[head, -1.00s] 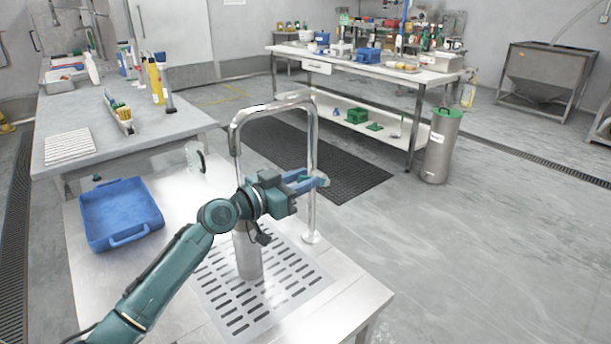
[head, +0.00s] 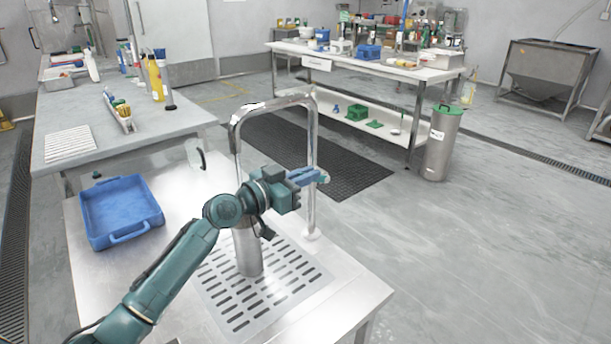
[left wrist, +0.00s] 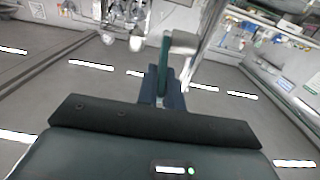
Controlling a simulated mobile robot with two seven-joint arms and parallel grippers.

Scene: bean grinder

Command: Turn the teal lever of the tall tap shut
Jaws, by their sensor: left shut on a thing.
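The tall tap (head: 312,150) is a shiny metal pipe that rises from the counter and arches over to the left. Its teal lever (head: 323,178) shows only as a small tip past my left gripper (head: 312,177). In the left wrist view the lever (left wrist: 166,55) is a teal strip standing between the blue fingers (left wrist: 163,88), with a pale metal part of the tap (left wrist: 184,40) just right of it. My left gripper is shut on the lever. The lower part of the lever is hidden by the fingers. My right gripper is not in view.
A metal canister (head: 247,255) stands on the slotted drain plate (head: 215,290) under the arch, partly behind my arm. A blue tray (head: 120,212) lies on the counter at left. A clear jug (head: 195,155) stands behind. Open floor lies right of the counter.

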